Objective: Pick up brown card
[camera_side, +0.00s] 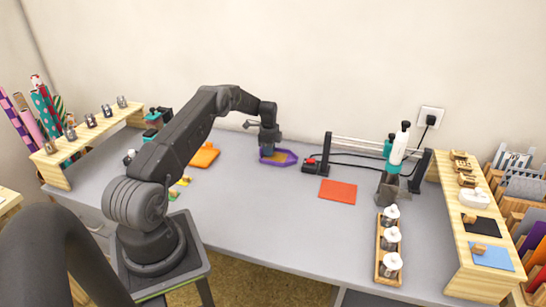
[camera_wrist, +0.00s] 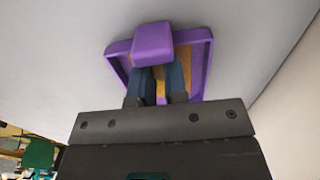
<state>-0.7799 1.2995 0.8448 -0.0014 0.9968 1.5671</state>
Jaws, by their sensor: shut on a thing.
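My gripper (camera_side: 267,150) is low over a purple tray (camera_side: 291,160) at the back middle of the table. The tray's raised rim also shows in the wrist view (camera_wrist: 203,70), with an orange-brown floor inside. Whether the block is part of the tray is unclear. The fingers hide part of the tray floor. I cannot tell whether that brownish area is a card; no other clearly brown card shows.
An orange-red card (camera_side: 338,191) lies flat right of the tray, and an orange item (camera_side: 205,155) lies left. A stand with white bottles (camera_side: 390,240) is at front right. A wooden shelf (camera_side: 465,215) with black and blue cards stands at right. The front middle is clear.

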